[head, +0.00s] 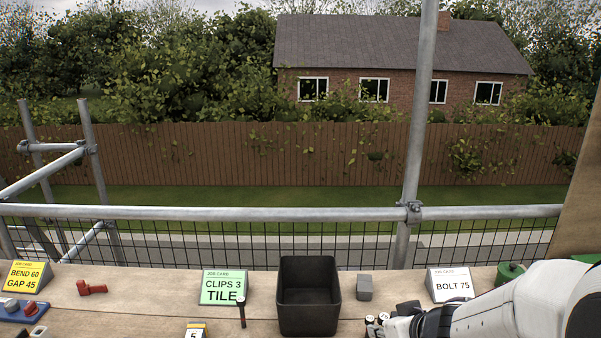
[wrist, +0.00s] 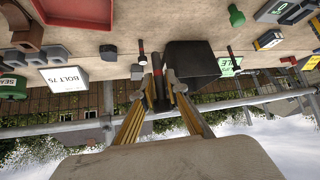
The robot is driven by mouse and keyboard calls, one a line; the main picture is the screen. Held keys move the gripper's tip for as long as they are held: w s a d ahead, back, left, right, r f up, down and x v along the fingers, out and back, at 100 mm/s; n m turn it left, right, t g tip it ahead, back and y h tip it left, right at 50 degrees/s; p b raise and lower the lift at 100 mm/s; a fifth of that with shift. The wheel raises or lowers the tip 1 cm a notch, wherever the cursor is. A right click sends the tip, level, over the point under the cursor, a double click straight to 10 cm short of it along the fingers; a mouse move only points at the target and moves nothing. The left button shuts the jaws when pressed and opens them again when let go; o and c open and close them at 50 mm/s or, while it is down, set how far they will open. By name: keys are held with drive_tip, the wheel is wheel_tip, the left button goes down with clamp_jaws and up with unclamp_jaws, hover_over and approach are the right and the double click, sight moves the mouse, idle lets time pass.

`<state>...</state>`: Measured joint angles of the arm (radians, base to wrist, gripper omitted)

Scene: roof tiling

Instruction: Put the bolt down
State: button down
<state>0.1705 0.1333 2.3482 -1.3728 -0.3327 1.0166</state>
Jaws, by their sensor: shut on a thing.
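My gripper (wrist: 160,95) is shut on a dark bolt (wrist: 157,82) with a red band. The bolt points away from my fingers, over the wooden bench. A second dark, red-banded piece (wrist: 140,47) shows just beyond it, apart from my fingers; whether it stands or lies I cannot tell. In the head view my gripper (head: 399,322) is at the lower right edge, partly cut off. Small red-and-white ends (head: 370,320) show beside it; which piece they belong to is unclear. The white BOLT 75 card (head: 450,285) stands behind my gripper.
An open black bin (head: 309,321) stands left of my gripper, with a grey block (head: 364,287) between bin and card. A green CLIPS 3 TILE card (head: 222,288) and a dark rod (head: 241,312) are further left. A scaffold rail (head: 270,213) runs behind the bench.

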drive_tip(key=shift+f, duration=0.2)
idle(0.3)
drive_tip(key=shift+s+a+f, duration=0.1)
drive_tip(key=shift+s+f, duration=0.05)
drive_tip(key=shift+f, duration=0.55)
drive_tip(key=shift+s+f, duration=0.1)
drive_tip(key=shift+f, duration=0.55)
drive_tip(key=a+f+n+y, duration=0.1)
drive_tip(key=f, duration=0.1)
drive_tip(key=s+a+f+n, duration=0.1)
drive_tip(key=a+f, duration=0.1)
drive_tip(key=f, duration=0.1)
drive_tip(key=s+a+f+n+g+y, duration=0.1)
drive_tip(key=a+f, duration=0.1)
drive_tip(key=shift+s+f+n+y, duration=0.2)
drive_tip(key=shift+f+n+y, duration=0.1)
drive_tip(key=shift+a+n+g, duration=0.3)
drive_tip(key=shift+a+n, duration=0.2)
drive_tip(key=shift+a, duration=0.05)
drive_tip(key=shift+a+r+n+g+y, duration=0.3)
drive_tip(key=shift+a+r+n+y, duration=0.1)
drive_tip(key=shift+a+n+y, duration=0.15)
drive_tip(key=w+a, duration=1.2)
